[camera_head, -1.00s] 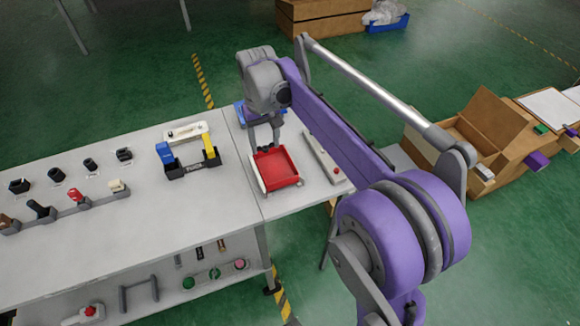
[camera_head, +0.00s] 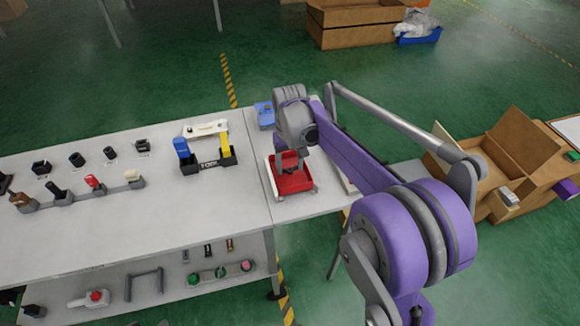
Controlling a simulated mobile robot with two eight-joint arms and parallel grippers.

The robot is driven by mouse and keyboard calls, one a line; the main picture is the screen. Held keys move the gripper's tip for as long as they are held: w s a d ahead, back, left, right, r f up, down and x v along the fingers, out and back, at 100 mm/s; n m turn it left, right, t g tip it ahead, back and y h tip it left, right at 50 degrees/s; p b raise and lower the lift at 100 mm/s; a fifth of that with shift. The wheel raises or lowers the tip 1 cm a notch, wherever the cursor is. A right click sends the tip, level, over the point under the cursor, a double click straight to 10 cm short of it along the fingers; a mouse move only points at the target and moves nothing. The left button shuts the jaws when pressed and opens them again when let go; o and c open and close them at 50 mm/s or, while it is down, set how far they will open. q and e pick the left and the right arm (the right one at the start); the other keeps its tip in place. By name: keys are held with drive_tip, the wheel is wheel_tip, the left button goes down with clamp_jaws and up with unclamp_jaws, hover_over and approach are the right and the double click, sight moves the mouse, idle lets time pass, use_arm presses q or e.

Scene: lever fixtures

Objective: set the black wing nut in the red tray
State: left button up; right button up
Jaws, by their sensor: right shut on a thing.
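The red tray (camera_head: 300,185) sits on the right-hand part of the grey workbench. My right gripper (camera_head: 290,168) points down over the tray, its fingertips within the tray's outline. It is shut on a small dark thing, which I take to be the black wing nut; its shape is too small and too covered to make out. I cannot tell whether it touches the tray floor. My left gripper is not in view.
A fixture with a blue block and a yellow block (camera_head: 205,155) stands left of the tray. A blue bin (camera_head: 264,114) is behind it. Several levers and black parts line the bench's left (camera_head: 92,183). A cardboard box (camera_head: 515,150) stands at right.

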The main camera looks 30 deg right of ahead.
drive_tip(key=shift+f, duration=0.4)
drive_tip(key=shift+f, duration=0.15)
drive_tip(key=o, duration=1.1)
drive_tip(key=shift+o, duration=0.2)
